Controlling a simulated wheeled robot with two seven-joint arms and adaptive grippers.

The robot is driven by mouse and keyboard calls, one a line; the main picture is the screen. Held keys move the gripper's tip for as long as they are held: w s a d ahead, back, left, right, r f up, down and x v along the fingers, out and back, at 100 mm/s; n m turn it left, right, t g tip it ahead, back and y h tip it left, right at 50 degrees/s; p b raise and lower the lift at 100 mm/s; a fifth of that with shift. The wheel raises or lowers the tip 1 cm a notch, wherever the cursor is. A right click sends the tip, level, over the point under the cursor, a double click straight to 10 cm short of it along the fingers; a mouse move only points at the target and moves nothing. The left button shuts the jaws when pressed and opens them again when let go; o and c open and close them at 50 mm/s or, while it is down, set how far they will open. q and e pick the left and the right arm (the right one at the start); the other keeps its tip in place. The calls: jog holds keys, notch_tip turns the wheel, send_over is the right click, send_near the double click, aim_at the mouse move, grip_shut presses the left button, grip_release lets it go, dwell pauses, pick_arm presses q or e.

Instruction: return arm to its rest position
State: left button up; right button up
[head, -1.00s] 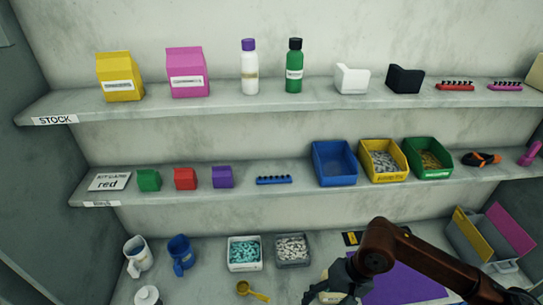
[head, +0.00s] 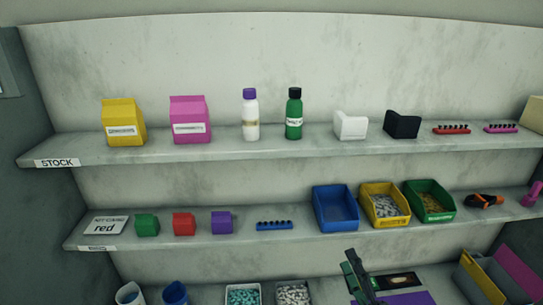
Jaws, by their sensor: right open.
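My right gripper (head: 358,275) shows at the bottom of the head view, right of centre, as narrow dark parts pointing up. It is open, with nothing seen between its fingers. It is in front of the lowest surface, by a purple mat (head: 412,299) and a dark flat item (head: 398,281). Most of my right arm is below the picture's edge. My left gripper is not in view.
The upper shelf (head: 225,147) holds cartons, bottles, holders and strips. The middle shelf (head: 185,236) holds small boxes, a blue bin (head: 335,222), a yellow bin (head: 384,220) and a green bin (head: 430,216). Mugs and tubs stand at the bottom edge.

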jog(key=s+d+f+m+g+h, duration=0.1)
jog(key=d+f+m+g+h, duration=0.1)
jog(key=d+f+m+h, duration=0.35)
jog(key=s+d+f+m+g+h, duration=0.1)
jog(key=d+f+m+g+h, duration=0.15)
jog(key=d+f+m, duration=0.6)
jog(key=s+d+f+m+g, duration=0.1)
jog(key=s+f+m+g, duration=0.15)
jog(key=s+f, duration=0.4)
jog(key=s+d+f+m+g, duration=0.1)
jog(key=s+f+g, duration=0.2)
jog(key=f, duration=0.7)
jog(key=s+a+f+m+g+y, duration=0.1)
jog(key=s+f+m+g, duration=0.3)
jog(key=s, duration=0.4)
jog(key=s+a+f+m+g, duration=0.1)
jog(key=s+f+m+g, duration=0.15)
jog(key=s+f, duration=0.55)
notch_tip(320, 180, down, 30)
jog(key=s+a+r+n+g, duration=0.1)
jog(key=s+n+g, duration=0.1)
jog(key=s, duration=0.1)
jog(key=s+f+b, duration=0.1)
jog(key=s+f, duration=1.7)
jog(key=shift+s+g+y, duration=0.2)
jog(key=shift+g+y, duration=0.1)
jog(key=shift+g, duration=0.15)
